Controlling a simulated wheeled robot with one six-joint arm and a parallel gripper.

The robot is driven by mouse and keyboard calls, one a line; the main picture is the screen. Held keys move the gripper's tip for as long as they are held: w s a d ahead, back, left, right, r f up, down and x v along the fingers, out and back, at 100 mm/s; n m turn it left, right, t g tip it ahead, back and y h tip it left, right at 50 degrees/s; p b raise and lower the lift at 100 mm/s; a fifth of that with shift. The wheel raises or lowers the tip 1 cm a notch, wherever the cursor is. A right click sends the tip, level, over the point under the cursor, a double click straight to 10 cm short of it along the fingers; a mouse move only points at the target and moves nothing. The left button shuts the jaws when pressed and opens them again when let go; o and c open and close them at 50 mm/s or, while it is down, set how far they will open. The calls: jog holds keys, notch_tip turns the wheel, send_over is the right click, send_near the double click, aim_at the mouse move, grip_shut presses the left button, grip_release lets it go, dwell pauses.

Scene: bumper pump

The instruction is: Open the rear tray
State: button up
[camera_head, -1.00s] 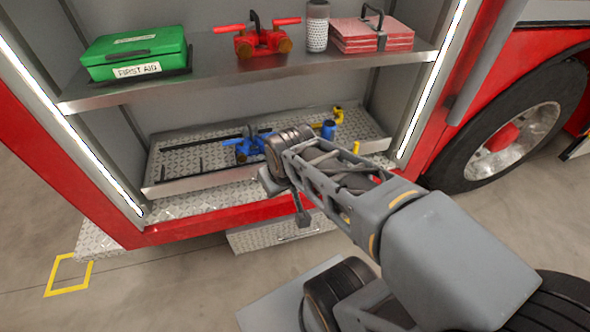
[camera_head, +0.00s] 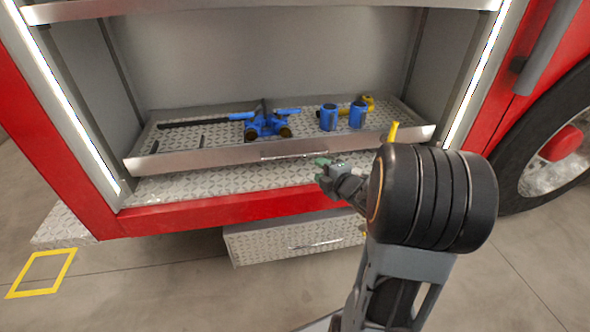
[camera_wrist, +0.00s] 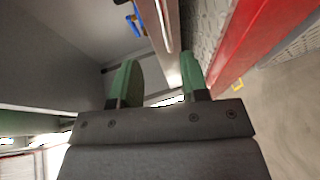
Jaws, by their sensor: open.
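A sliding diamond-plate tray (camera_head: 143,164) sits low in the truck compartment, with a metal front lip and a slim bar handle (camera_head: 295,153) at its middle. The lip looks roughly flush within the compartment opening. My gripper (camera_head: 322,172) has green fingertips and is just in front of the lip, slightly right of and below the handle. In the wrist view my gripper (camera_wrist: 158,80) is open and empty, with the tray's lip (camera_wrist: 172,45) running beyond the fingers. Contact with the handle is not visible.
A diamond-plate step box (camera_head: 270,245) with a handle juts out below the red sill (camera_head: 200,211). A wheel (camera_head: 560,140) stands right. Floor at front left is clear.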

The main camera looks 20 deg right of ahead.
aim_at(297, 157)
jog(key=b+x, duration=0.1)
jog(key=x, duration=0.3)
jog(key=b+x, duration=0.1)
jog(key=x, duration=0.4)
jog(key=b+x, duration=0.1)
jog(key=x, duration=0.3)
jog(key=shift+w+a+f, duration=0.25)
jog(key=shift+w+f, duration=0.05)
jog(key=shift+f, duration=0.05)
jog(key=shift+c, duration=0.4)
grip_shut()
